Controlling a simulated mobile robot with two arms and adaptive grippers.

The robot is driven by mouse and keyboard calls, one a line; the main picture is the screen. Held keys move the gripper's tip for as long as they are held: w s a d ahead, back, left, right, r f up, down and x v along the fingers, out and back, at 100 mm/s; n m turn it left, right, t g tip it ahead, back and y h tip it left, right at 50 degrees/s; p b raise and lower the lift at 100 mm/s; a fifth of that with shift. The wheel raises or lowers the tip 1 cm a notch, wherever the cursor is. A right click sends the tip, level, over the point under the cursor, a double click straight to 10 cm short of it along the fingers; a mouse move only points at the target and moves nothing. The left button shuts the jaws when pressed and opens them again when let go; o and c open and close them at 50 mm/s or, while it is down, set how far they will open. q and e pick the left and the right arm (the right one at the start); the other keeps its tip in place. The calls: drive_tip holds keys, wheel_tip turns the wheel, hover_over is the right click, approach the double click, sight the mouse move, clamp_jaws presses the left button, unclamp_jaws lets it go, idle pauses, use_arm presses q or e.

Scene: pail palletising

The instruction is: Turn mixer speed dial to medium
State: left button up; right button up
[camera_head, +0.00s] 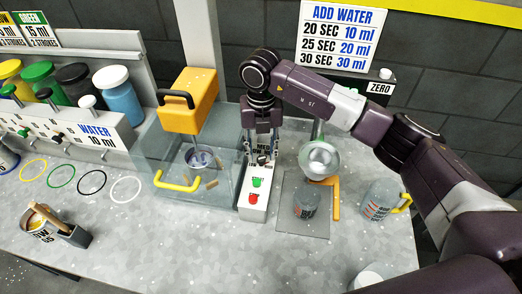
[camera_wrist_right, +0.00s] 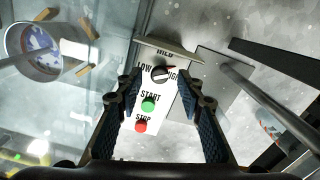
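The white mixer control panel (camera_head: 254,210) stands right of the clear mixer box, with a green START button (camera_head: 256,182) and a red STOP button (camera_head: 253,198). In the right wrist view, the dark round speed dial (camera_wrist_right: 160,73) sits above the green button (camera_wrist_right: 148,105), among LOW, MED and HIGH labels. Its exact pointer setting is hard to read. My right gripper (camera_head: 262,158) points down over the panel's far end. Its two fingers (camera_wrist_right: 162,92) are open and empty, one on each side of the dial, apart from it. My left gripper is not in view.
The yellow mixer head (camera_head: 188,100) and clear box (camera_head: 160,150) stand close on the left. The front counter (camera_head: 220,250) is clear.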

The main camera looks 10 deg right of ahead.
drive_tip(key=shift+f, duration=0.85)
drive_tip(key=shift+c, duration=0.2)
clamp_jaws()
